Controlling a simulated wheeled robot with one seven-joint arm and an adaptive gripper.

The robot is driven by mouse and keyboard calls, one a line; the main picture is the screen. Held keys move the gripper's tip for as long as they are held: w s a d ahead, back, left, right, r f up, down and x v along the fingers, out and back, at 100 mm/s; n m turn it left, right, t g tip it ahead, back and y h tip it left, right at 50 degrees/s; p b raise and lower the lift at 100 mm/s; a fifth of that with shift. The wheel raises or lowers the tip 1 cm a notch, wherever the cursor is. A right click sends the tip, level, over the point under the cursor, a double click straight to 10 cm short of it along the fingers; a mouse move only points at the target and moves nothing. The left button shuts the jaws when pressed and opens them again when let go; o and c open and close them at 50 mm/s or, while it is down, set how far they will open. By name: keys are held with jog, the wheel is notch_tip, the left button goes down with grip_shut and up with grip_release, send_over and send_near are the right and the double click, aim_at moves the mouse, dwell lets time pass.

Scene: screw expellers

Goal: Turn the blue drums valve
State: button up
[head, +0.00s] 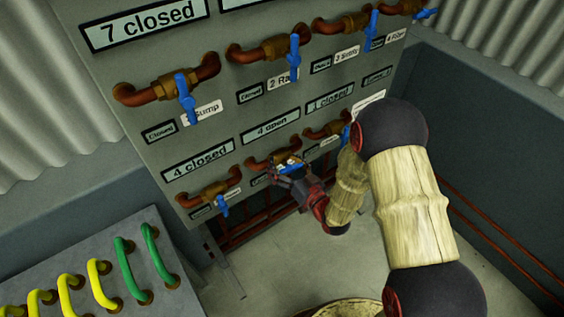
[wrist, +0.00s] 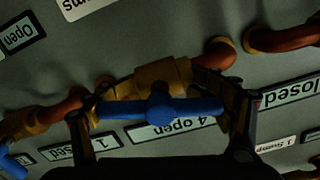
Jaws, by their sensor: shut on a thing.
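The blue valve handle (wrist: 160,109) sits on a brass valve body in the lower row of the grey panel. In the wrist view it lies crosswise, roughly along the pipe, beside a plate reading "4 open" (wrist: 175,128). A white label ending in "ums" (wrist: 88,6) is partly cut off on the other side. My gripper (wrist: 165,118) is shut on the handle, one finger at each end. In the head view my gripper (head: 288,168) is at the lower middle valve and hides most of that handle.
Other blue-handled valves surround it: one lower left (head: 222,206), one to the right (head: 345,136), and a row above, including one (head: 186,98) under "7 closed". A console with yellow and green handles (head: 130,265) stands lower left. The floor (head: 275,275) is open below.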

jog(key=shift+n+b, duration=1)
jog(key=shift+n, duration=0.6)
jog(key=shift+c, duration=0.2)
jog(key=o, duration=1.2)
jog(key=shift+o, duration=0.5)
jog(key=shift+s, duration=0.1)
jog(key=v, duration=1.2)
jog(key=v, duration=0.8)
